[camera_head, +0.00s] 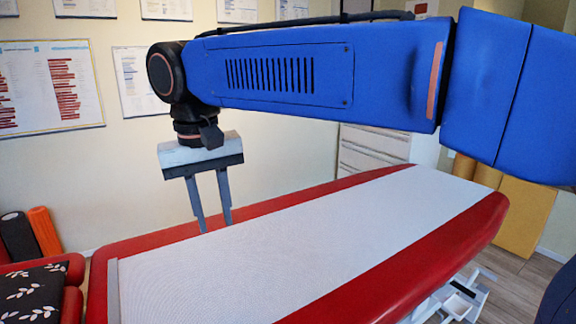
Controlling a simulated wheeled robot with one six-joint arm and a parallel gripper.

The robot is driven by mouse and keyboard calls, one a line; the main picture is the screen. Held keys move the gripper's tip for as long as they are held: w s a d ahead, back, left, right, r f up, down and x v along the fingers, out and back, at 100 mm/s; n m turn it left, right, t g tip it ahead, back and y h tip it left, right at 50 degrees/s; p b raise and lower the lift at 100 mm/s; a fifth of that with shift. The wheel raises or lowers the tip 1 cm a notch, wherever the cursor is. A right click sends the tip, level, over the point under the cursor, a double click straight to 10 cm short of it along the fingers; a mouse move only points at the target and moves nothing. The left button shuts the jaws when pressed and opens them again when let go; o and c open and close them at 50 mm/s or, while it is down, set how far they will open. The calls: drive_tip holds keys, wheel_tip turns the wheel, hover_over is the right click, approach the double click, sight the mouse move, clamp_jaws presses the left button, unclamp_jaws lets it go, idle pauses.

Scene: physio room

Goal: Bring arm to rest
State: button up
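My blue arm (300,72) stretches across the upper part of the view from the right, roughly level, and bends down at the dark wrist on the left. My gripper (214,224) hangs below the wrist and points down. Its two grey fingers are apart with nothing between them. In the picture the fingertips overlap the far edge of the red treatment table; I cannot tell whether they are above it or behind it. The fingers touch nothing that I can make out.
The red treatment table (400,296) with a bare white strip fills the middle. A red chair with a patterned cushion (32,294) and an orange roller (45,231) are at left. White drawers (368,150) and yellow blocks (524,210) stand behind. Framed posters hang on the wall.

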drive_tip(key=w+d+f+m+t+y, duration=0.1)
drive_tip(key=d+f, duration=0.2)
drive_tip(key=d, duration=1.1)
drive_tip(key=d+f+m, duration=0.1)
drive_tip(key=d+f, duration=0.3)
drive_tip(key=d, duration=0.9)
drive_tip(key=s+d+f+m+t, duration=0.2)
drive_tip(key=s+d+f+m, duration=0.1)
drive_tip(key=s+d+f, duration=0.8)
drive_tip(key=d+f, duration=0.2)
drive_tip(key=d, duration=0.3)
drive_tip(key=shift+d+f+t+h, duration=0.15)
drive_tip(key=shift+f+t+h, duration=0.15)
drive_tip(key=shift+f, duration=0.1)
